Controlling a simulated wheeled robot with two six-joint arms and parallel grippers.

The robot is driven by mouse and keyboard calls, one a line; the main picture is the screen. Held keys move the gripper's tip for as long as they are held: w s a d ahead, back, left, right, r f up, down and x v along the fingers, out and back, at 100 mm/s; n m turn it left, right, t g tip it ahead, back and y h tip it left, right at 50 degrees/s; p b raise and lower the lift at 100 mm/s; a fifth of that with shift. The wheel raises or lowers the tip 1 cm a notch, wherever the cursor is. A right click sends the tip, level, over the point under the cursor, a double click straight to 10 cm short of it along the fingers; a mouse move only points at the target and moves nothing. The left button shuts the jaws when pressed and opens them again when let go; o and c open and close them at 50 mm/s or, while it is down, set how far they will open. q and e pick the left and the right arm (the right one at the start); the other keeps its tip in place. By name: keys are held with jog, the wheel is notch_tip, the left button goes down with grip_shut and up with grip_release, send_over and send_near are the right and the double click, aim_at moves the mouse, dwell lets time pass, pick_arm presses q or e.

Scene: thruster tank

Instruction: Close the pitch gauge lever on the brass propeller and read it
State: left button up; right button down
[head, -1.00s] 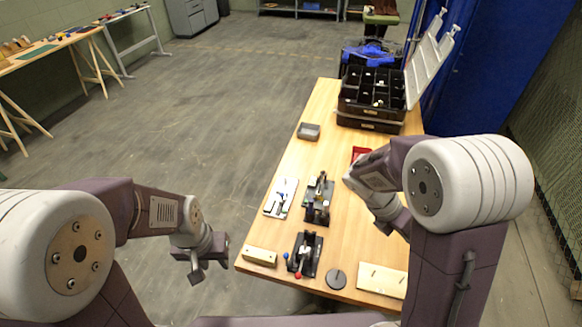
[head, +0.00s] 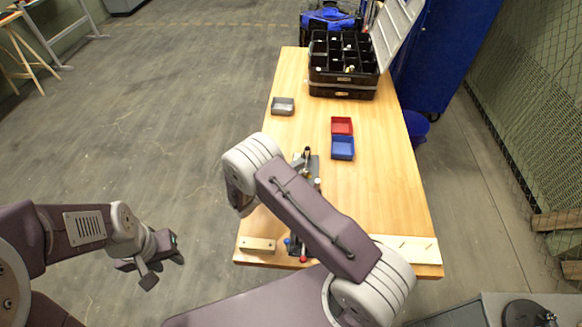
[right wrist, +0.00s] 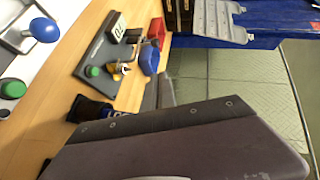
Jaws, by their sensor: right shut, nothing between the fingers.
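In the right wrist view a dark plate (right wrist: 90,66) bears a small upright white display (right wrist: 116,28), a green knob (right wrist: 92,71) and a small brass-coloured part (right wrist: 120,70), which looks like the propeller. The display's digits are not clearly readable, and I cannot tell the lever's position. The same fixture (head: 314,163) shows partly behind my right arm in the head view. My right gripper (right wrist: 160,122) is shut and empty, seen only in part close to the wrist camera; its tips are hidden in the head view. My left gripper (head: 160,268) is open and empty, off the table's left side.
A red bin (head: 342,125), a blue bin (head: 343,148) and a grey tray (head: 283,106) stand beyond the fixture. A black compartment box (head: 343,88) is at the far end. A wooden block (head: 257,245) and a red knob (head: 303,259) are near the front edge.

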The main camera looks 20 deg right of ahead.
jog(key=w+d, duration=0.1)
jog(key=w, duration=0.1)
jog(key=w+d+f, duration=0.1)
jog(key=d, duration=0.1)
jog(key=w+d+f, duration=0.1)
jog(key=w, duration=0.1)
jog(key=shift+w+d+f, duration=0.15)
jog(key=shift+w+d, duration=0.15)
pick_arm(q)
jog(key=shift+d+r, duration=0.1)
jog(key=shift+r, duration=0.05)
